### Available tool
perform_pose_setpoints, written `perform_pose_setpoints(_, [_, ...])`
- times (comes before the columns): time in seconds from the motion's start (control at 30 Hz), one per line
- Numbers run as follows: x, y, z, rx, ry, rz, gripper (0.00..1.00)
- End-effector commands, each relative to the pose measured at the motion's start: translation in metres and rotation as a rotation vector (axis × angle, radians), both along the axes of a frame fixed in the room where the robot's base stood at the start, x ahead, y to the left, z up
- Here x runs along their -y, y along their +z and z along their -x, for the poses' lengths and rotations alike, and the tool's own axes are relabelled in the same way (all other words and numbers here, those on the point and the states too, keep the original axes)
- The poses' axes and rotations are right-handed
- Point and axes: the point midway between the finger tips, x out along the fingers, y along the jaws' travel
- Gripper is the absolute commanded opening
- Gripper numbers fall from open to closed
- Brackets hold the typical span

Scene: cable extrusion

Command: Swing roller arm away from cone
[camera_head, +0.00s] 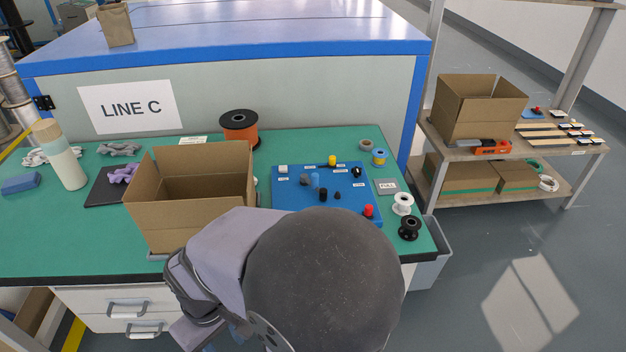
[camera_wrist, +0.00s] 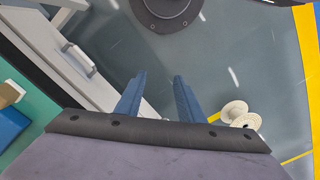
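A blue panel (camera_head: 290,198) lies on the green bench and carries several small knobs, posts and white labels. A yellow-topped part (camera_head: 332,160) stands at its back edge, a black part (camera_head: 357,172) at its back right, and a red button (camera_head: 368,210) at its front right. Grey-blue cylinders (camera_head: 315,180) stand near its middle. I cannot tell which parts are the roller arm and the cone. My gripper (camera_wrist: 160,76) shows two blue fingers apart with nothing between them, over the floor beside the drawers. In the head view my arm hides it.
An open cardboard box (camera_head: 190,215) stands left of the panel. An orange spool (camera_head: 239,128) is behind it. A white spool (camera_head: 403,203) and a black spool (camera_head: 409,228) stand at the bench's right edge. Drawers with handles (camera_head: 141,331) are below the bench.

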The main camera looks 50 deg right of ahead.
Motion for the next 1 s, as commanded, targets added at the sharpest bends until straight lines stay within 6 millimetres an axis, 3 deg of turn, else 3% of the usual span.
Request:
perform_pose_setpoints(0.17, [0.007,0.006,-0.006,-0.019,-0.102,-0.023,0.35])
perform_pose_setpoints(0.27, [0.016,0.016,-0.013,-0.047,-0.248,-0.063,0.35])
perform_pose_setpoints(0.57, [0.074,0.075,-0.054,-0.16,-0.934,-0.343,0.35])
perform_pose_setpoints(0.73, [0.128,0.122,-0.074,-0.194,-1.287,-0.577,0.35])
perform_pose_setpoints(0.9, [0.194,0.175,-0.078,-0.193,-1.554,-0.834,0.35])
perform_pose_setpoints(1.0, [0.239,0.179,-0.088,-0.191,-1.717,-0.987,0.35])
